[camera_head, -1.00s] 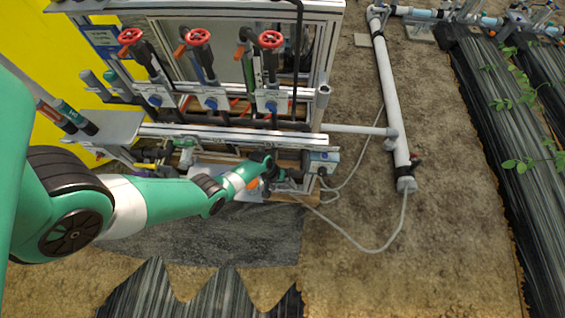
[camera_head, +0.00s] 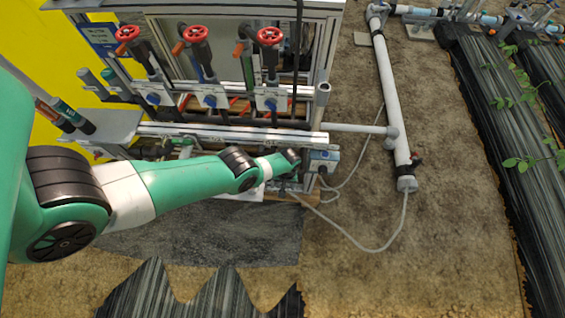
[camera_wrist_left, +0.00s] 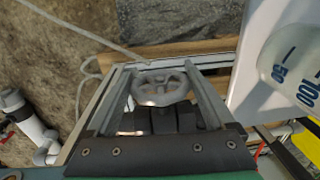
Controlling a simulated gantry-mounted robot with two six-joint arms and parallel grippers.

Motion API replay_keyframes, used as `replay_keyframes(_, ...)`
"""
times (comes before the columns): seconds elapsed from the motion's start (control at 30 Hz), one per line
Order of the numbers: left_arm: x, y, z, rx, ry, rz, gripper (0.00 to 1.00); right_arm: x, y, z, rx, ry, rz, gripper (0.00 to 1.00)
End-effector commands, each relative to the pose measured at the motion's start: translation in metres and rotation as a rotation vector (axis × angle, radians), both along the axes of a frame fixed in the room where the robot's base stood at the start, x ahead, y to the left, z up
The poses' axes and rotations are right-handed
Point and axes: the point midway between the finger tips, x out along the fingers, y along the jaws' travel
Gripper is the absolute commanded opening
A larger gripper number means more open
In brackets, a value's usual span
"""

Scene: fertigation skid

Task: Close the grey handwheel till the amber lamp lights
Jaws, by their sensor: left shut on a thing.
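The grey handwheel (camera_wrist_left: 162,88) shows in the left wrist view as a spoked wheel between the two fingers. My left gripper (camera_wrist_left: 157,70) is shut on it, one finger at each side of its rim. In the head view, my left arm reaches along the front of the skid (camera_head: 230,128), and its wrist hides the handwheel and the fingers. I cannot make out the amber lamp in either view. My right gripper is out of view.
Three red handwheels (camera_head: 270,36) stand on the skid's upper panel. A translucent graduated container (camera_wrist_left: 294,60) is close at the right in the wrist view. A white pipe (camera_head: 390,90) and a thin hose (camera_head: 375,248) lie on the ground to the right.

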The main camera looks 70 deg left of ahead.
Motion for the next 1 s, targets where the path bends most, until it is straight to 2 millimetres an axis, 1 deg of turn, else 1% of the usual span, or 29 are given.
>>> replay_keyframes(0.03, 0.002, 0.0, -0.007, 0.011, 0.021, -0.003, 0.32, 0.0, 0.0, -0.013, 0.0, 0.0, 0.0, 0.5)
replay_keyframes(0.17, 0.001, -0.001, -0.005, 0.034, 0.07, -0.002, 0.32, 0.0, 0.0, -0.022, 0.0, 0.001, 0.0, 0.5)
replay_keyframes(0.57, 0.0, -0.001, 0.0, 0.045, 0.093, 0.0, 0.32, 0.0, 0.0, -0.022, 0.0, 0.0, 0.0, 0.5)
replay_keyframes(0.6, 0.0, -0.001, 0.0, 0.045, 0.093, 0.0, 0.91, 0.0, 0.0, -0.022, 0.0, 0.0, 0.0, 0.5)
replay_keyframes(0.63, 0.0, -0.001, 0.0, 0.045, 0.093, 0.0, 0.97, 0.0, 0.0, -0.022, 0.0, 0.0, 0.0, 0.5)
replay_keyframes(0.67, 0.0, -0.001, 0.0, 0.045, 0.093, 0.0, 1.0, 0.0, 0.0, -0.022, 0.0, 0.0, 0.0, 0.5)
replay_keyframes(0.87, 0.0, -0.001, 0.0, 0.044, 0.093, 0.0, 1.0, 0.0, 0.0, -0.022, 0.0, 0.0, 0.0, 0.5)
replay_keyframes(1.0, 0.0, 0.0, 0.006, 0.044, 0.092, 0.001, 1.0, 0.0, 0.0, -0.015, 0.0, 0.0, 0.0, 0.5)
